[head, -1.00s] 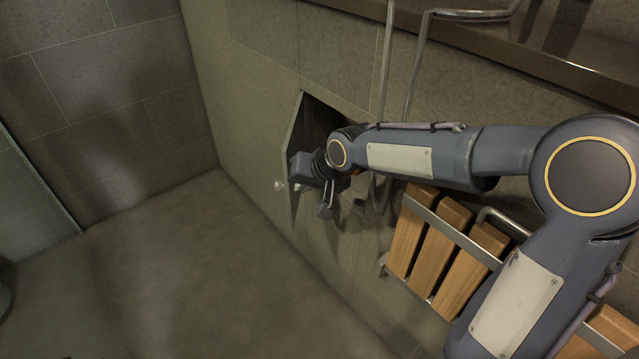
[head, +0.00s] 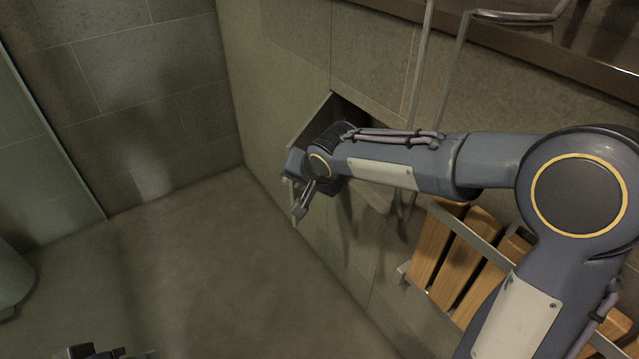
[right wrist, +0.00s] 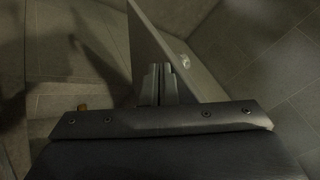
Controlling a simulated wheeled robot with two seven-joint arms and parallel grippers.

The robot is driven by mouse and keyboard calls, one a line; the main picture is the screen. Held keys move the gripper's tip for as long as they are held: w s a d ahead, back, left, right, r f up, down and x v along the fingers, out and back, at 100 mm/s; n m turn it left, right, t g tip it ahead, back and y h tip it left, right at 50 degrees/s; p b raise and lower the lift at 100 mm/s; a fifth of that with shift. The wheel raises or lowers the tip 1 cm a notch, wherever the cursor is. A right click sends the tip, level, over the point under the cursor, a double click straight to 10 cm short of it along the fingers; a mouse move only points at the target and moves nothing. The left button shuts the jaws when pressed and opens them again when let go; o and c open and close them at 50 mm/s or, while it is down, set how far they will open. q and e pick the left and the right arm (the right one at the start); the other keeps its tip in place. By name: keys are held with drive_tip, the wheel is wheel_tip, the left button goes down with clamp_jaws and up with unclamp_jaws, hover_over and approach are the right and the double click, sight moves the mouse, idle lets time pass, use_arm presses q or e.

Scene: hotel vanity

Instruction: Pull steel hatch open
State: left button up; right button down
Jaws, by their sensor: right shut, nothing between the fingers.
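The steel hatch (head: 320,117) is a thin grey panel swung out from the tiled wall, standing partly open. A dark opening (head: 348,112) shows behind it. In the right wrist view the hatch (right wrist: 155,42) runs diagonally past the fingertips, with a small pale knob (right wrist: 184,61) on its right face. My right gripper (head: 300,208) is shut and empty at the hatch, covering much of it in the head view. Its closed fingers (right wrist: 160,82) are close against the panel; contact is unclear. Part of what seems my left gripper (head: 95,353) shows at the bottom edge, mostly cut off.
A wooden slatted seat (head: 468,255) on a metal frame is mounted on the wall below my right arm. Metal rails (head: 452,75) and a brown ledge (head: 480,40) are above. A glass panel (head: 40,120) stands at left. The floor (head: 215,270) before the hatch is clear.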

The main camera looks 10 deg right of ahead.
drive_tip(key=w+a+m+h+p, duration=0.4)
drive_tip(key=w+a+m, duration=0.3)
drive_tip(key=w+a, duration=0.5)
drive_tip(key=shift+w, duration=0.85)
drive_tip(key=shift+r, duration=0.1)
